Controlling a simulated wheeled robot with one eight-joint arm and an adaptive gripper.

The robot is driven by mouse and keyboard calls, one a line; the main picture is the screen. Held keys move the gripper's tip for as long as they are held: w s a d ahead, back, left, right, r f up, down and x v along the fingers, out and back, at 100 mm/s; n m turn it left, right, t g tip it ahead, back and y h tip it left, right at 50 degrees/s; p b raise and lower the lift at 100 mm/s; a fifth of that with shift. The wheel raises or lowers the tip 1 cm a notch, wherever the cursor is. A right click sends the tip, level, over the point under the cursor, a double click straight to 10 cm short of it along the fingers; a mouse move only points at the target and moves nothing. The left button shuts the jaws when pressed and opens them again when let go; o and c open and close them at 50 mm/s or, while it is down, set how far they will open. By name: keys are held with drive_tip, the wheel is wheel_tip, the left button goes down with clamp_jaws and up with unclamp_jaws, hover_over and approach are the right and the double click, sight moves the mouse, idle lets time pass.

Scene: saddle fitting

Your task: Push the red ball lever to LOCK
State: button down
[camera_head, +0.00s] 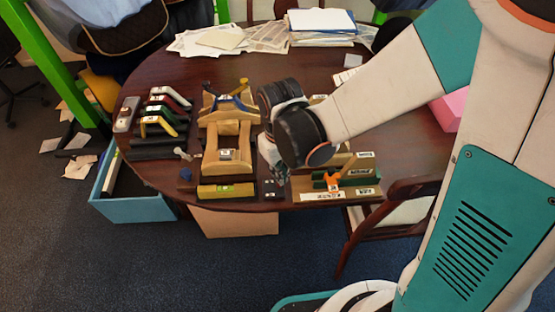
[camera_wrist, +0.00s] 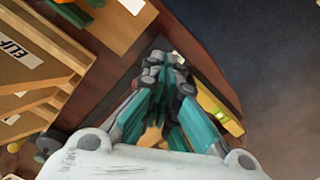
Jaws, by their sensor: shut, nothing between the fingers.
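I cannot make out a red ball lever in either view; my arm hides part of the table's middle. A wooden fixture (camera_head: 345,162) with white labels and an orange part (camera_head: 332,180) stands right of my gripper. Its labelled wooden side may be the one at left in the wrist view (camera_wrist: 28,62). I cannot read LOCK on any label. My gripper (camera_wrist: 160,65) is shut and empty, its fingertips together over a dark strip. In the head view my gripper (camera_head: 275,168) hangs between the wooden saddle stand and the labelled fixture, mostly behind my arm.
The wooden saddle stand (camera_head: 226,140) is left of my gripper, with a yellow-green level (camera_head: 227,190) at its front. Several coloured handles (camera_head: 158,120) lie farther left. Papers (camera_head: 262,38) cover the back. A pink box (camera_head: 452,108) is at right. The table's front edge is close.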

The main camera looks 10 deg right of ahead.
drive_tip(key=shift+s, duration=0.25)
drive_tip(key=shift+s, duration=0.35)
drive_tip(key=shift+s, duration=0.45)
drive_tip(key=shift+w, duration=0.1)
drive_tip(key=shift+w, duration=0.5)
drive_tip(key=shift+r, duration=0.1)
wheel_tip(320, 180, up, 7)
drive_tip(key=p, duration=0.5)
idle(0.3)
idle(0.4)
